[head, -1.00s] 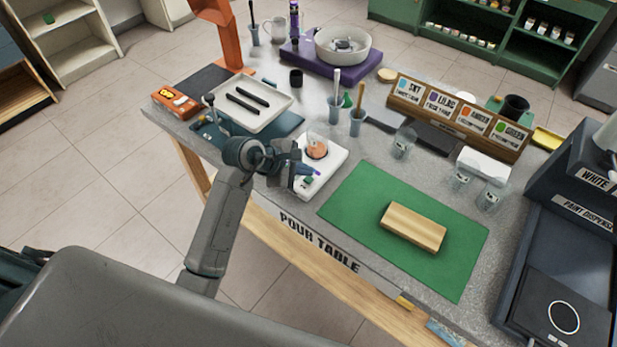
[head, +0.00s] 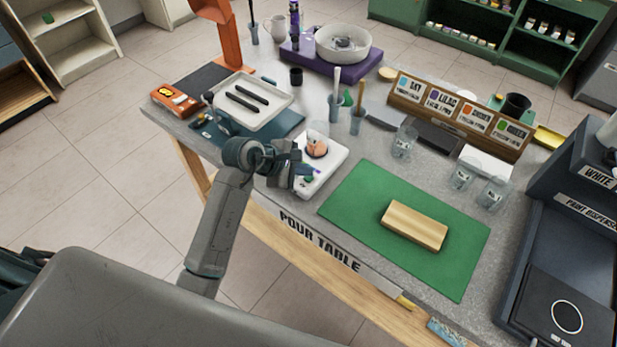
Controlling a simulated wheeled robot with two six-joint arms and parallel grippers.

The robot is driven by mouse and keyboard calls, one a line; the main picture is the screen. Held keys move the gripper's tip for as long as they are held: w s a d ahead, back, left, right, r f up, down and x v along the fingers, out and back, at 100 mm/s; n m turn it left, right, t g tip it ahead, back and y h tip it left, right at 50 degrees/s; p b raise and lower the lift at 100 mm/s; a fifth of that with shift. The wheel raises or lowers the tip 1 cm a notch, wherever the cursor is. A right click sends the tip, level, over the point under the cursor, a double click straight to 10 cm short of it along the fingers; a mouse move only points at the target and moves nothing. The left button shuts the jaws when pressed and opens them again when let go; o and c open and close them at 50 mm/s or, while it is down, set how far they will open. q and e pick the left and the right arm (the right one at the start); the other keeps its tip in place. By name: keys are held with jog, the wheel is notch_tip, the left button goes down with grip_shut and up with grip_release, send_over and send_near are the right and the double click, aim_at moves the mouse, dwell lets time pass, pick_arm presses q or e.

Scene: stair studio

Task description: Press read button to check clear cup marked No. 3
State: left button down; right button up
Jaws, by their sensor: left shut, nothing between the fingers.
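A clear cup (head: 316,146) with orange-pink contents stands on a white reader device (head: 335,155) near the table's front edge. Its mark cannot be read from here. The front of the reader, with small green and purple details, is partly hidden by my left gripper (head: 308,173). My left gripper is shut and empty, low at the reader's front left end; whether it touches a button cannot be told. More clear cups stand at the right: one (head: 403,143) behind the green mat and two (head: 462,176) (head: 493,193) near the paint dispenser. My right gripper is not in view.
A green mat (head: 350,195) with a wooden block (head: 413,226) lies right of the reader. A white tray (head: 270,115) with dark bars is behind left. Two cups with sticks (head: 334,111) stand behind the reader. A colour-label rack (head: 440,112) and paint dispenser (head: 590,195) are at the right.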

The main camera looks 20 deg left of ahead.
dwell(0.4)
pick_arm(q)
jog(key=shift+f+b, duration=0.45)
jog(key=shift+f, duration=0.05)
dwell(0.4)
jog(key=shift+r, duration=0.2)
jog(key=shift+r+p, duration=0.55)
jog(key=shift+r, duration=0.2)
